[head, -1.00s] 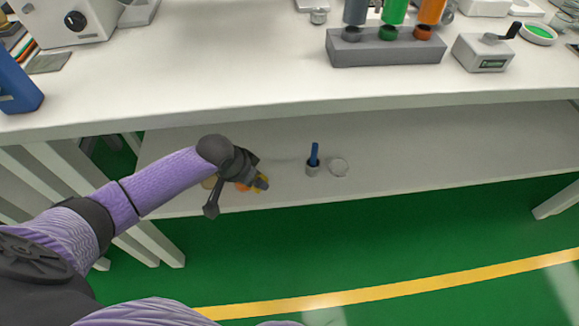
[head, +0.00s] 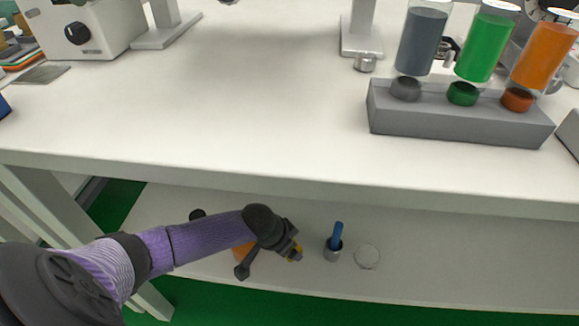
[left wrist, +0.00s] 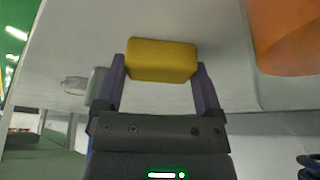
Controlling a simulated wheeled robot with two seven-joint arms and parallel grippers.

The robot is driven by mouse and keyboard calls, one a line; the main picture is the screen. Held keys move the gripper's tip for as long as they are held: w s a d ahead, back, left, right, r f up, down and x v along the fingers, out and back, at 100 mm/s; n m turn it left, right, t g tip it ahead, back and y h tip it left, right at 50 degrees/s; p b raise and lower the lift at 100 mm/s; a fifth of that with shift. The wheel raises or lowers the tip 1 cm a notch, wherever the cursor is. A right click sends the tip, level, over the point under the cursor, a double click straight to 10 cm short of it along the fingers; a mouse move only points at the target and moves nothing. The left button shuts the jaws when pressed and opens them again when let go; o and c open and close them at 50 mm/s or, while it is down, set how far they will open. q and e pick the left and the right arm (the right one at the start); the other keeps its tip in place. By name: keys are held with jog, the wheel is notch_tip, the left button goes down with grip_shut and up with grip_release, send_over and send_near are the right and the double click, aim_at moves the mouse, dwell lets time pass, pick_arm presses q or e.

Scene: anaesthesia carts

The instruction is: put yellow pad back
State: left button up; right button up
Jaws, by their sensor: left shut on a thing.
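The yellow pad (left wrist: 162,60) is a small rounded block, clamped between the two fingers of my left gripper (left wrist: 157,85) in the left wrist view. I cannot tell whether the pad touches the shelf. My right gripper is in neither current view.
An orange object (head: 243,252) is partly behind my left arm and shows large in the wrist view (left wrist: 290,35). Right of the gripper stand a small cup with a blue item (head: 336,238) and a clear round dish (head: 367,257). The bench top (head: 230,110) overhangs the shelf.

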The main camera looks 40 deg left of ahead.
jog(key=shift+w+d, duration=0.1)
jog(key=shift+w, duration=0.05)
pick_arm(q)
jog(key=o, duration=0.8)
jog(key=shift+o, duration=0.7)
jog(key=p+v, duration=0.6)
jog(key=v, duration=0.1)
jog(key=shift+r, duration=0.35)
pick_arm(e)
jog(key=shift+t, duration=0.4)
jog(key=v, duration=0.3)
jog(key=w+v, duration=0.1)
jog(key=v, duration=0.1)
jog(key=shift+w+r, duration=0.1)
jog(key=shift+r, duration=0.2)
